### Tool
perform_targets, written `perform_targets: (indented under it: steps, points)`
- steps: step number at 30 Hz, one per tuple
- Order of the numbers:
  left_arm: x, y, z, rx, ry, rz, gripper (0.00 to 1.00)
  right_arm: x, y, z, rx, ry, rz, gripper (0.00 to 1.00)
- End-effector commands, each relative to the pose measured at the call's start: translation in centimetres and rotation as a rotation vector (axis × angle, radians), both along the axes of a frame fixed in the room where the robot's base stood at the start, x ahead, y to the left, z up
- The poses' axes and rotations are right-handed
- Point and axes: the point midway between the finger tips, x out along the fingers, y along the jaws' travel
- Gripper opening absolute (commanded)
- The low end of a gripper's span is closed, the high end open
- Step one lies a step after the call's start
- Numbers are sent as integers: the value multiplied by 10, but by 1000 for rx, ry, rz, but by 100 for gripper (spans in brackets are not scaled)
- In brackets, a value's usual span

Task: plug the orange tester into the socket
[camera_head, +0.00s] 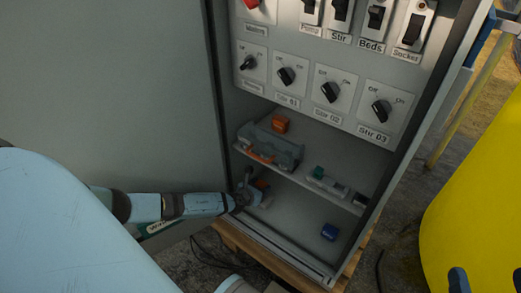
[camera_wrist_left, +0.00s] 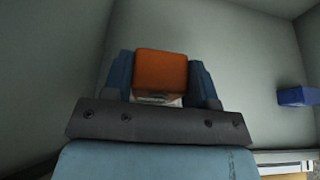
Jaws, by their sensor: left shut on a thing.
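The orange tester (camera_wrist_left: 160,72) is a small block between the two blue fingers of my left gripper (camera_wrist_left: 161,85) in the left wrist view. In the head view, my left gripper (camera_head: 255,191) is inside the lower part of the cabinet, shut on the tester (camera_head: 262,184), which is partly hidden by the fingers. I cannot pick out the socket for sure; a switch on the panel is labelled Socket (camera_head: 413,28). My right gripper (camera_head: 488,281) shows only as two blue fingertips, apart and empty, at the bottom right.
A yellow tank (camera_head: 480,190) stands right.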

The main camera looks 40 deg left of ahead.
Motion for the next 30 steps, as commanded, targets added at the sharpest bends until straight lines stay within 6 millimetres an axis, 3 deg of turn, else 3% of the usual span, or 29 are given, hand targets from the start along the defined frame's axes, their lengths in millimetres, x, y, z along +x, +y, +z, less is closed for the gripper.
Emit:
perform_targets:
  steps: [30]
  points:
    - [1,0,-11,0,-1,0,27,0,0,-1,-1,1,1,84]
